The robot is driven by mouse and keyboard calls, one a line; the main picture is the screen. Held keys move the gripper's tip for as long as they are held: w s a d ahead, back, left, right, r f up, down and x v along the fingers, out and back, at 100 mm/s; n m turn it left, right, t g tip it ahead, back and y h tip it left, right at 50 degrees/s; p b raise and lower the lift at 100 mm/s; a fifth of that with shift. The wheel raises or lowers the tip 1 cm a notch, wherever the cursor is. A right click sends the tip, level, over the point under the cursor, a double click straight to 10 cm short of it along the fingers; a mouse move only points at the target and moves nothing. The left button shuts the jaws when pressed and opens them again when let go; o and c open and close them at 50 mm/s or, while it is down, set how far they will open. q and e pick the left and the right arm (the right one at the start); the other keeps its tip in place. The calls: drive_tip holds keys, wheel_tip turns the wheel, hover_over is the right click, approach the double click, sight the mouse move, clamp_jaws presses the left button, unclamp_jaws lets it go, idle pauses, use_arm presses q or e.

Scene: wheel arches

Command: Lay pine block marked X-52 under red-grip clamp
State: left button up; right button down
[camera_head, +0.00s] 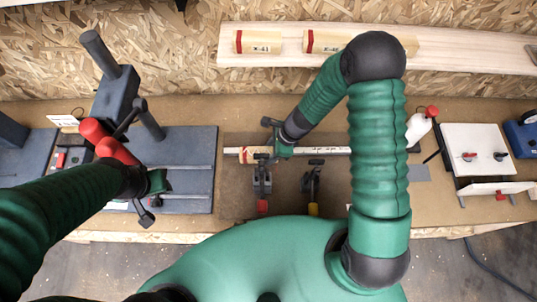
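A pine block (257,153) with a red end band and small dark lettering lies on the dark base plate along the pale metal strip, right behind the red-grip clamp (262,183). The lettering is too small to read surely. The clamp's head is close to the block's front side; I cannot tell whether it presses on it. My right gripper (279,138) is at the block's right end; its fingers are partly hidden, so its hold is unclear. My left gripper (153,190) is over the grey machine at the left, away from the block, its fingers not clearly seen.
A yellow-grip clamp (312,190) stands right of the red-grip one. A shelf (460,48) at the back carries more marked pine blocks (258,41). A grey machine with red handles (190,150) fills the left. A white panel (478,152) and bottle (418,128) stand right.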

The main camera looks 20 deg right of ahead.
drive_tip(key=shift+s+d+f, duration=0.1)
drive_tip(key=shift+d+f, duration=0.2)
drive_tip(key=shift+f, duration=0.4)
drive_tip(key=shift+d+f, duration=0.2)
drive_tip(key=shift+d, duration=0.35)
drive_tip(key=shift+a+f+b, duration=0.55)
drive_tip(key=shift+a+b, duration=0.05)
drive_tip(key=shift+a, duration=0.15)
drive_tip(key=c, duration=1.3)
unclamp_jaws()
drive_tip(key=o, duration=0.5)
drive_tip(key=shift+d, duration=0.3)
drive_tip(key=shift+c, duration=0.2)
use_arm(q)
drive_tip(key=shift+s+d+f, duration=0.15)
drive_tip(key=shift+d+f, duration=0.25)
drive_tip(key=shift+d, duration=0.3)
use_arm(e)
drive_tip(key=shift+d, duration=0.2)
use_arm(q)
drive_tip(key=shift+a, duration=0.15)
use_arm(e)
drive_tip(key=shift+a+r, duration=0.1)
